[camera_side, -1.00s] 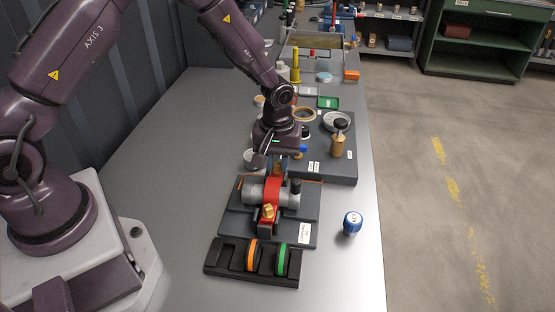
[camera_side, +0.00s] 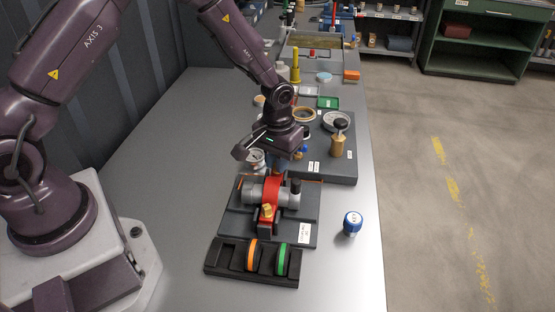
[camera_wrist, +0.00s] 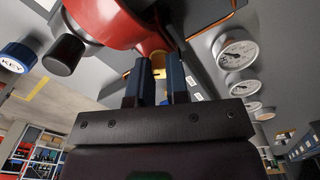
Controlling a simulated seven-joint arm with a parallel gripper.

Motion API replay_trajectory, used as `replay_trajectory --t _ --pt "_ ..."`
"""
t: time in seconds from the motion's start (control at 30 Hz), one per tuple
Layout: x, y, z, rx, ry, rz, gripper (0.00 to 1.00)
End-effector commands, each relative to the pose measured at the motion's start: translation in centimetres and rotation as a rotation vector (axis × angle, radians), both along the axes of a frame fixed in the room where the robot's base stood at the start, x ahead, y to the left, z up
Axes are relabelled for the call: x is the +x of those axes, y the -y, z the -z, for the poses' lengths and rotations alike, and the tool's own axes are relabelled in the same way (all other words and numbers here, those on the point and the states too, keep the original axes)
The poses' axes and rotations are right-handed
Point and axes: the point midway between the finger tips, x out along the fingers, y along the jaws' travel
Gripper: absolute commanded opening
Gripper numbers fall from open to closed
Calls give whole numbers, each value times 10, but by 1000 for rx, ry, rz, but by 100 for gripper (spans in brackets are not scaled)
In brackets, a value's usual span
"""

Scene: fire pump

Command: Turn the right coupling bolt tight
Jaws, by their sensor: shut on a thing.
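The red coupling (camera_side: 268,192) sits around the grey pump body (camera_side: 252,192) on a dark base plate. One brass bolt (camera_side: 267,209) shows on its near side. My gripper (camera_side: 278,170) points down at the far side of the coupling, its fingers partly hidden. In the wrist view my gripper (camera_wrist: 157,75) has its two dark fingers on either side of a brass coupling bolt (camera_wrist: 158,66), close under the red coupling (camera_wrist: 105,20). It is shut on this bolt. The bolt's seating depth cannot be told.
A black rack (camera_side: 225,262) with an orange ring (camera_side: 252,255) and a green ring (camera_side: 281,259) stands in front. A blue-capped KEY knob (camera_side: 352,222) stands to the right. A dark board (camera_side: 335,172) with gauges and a brass fitting (camera_side: 338,142) lies behind. The left table area is clear.

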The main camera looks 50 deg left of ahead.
Motion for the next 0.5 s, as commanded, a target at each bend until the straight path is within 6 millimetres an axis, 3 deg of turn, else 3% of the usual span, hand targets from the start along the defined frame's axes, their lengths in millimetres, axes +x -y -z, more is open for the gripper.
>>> replay_trajectory --t 0.5 --pt "0 0 0 0 0 490 0"
